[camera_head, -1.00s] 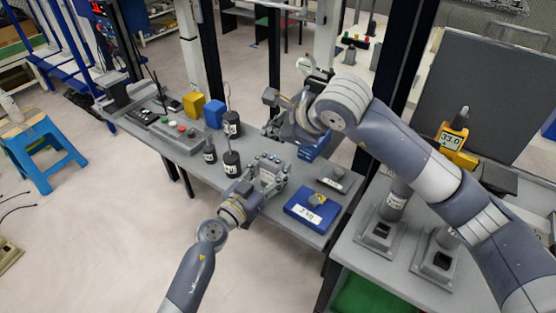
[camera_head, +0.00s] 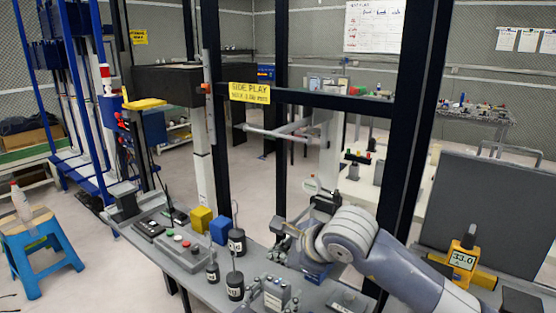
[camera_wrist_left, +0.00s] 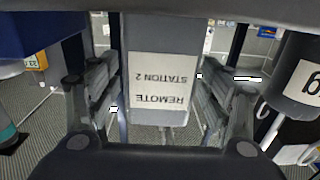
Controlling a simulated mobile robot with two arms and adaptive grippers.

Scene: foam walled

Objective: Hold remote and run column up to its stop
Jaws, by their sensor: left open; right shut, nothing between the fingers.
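The remote, a grey box (camera_wrist_left: 162,85) labelled "REMOTE STATION 2", fills the middle of the left wrist view, its label upside down. It stands between the two fingers of my left gripper (camera_wrist_left: 160,105), which are open on either side of it. In the head view, the grey button box (camera_head: 276,293) is at the bottom edge with my left gripper (camera_head: 272,300) around it, mostly cut off. My right gripper (camera_head: 292,240) is shut and empty above the bench, partly hidden by its own wrist. Pale upright columns (camera_head: 330,150) stand behind; I cannot tell which is the task's.
Black weights (camera_head: 235,285), a yellow block (camera_head: 201,219), a blue block (camera_head: 220,230) and a button panel (camera_head: 180,245) stand on the grey bench. A black frame bears a "SIDE PLAY" sign (camera_head: 249,93). A yellow meter (camera_head: 462,258) is at right, a blue stool (camera_head: 40,250) at left.

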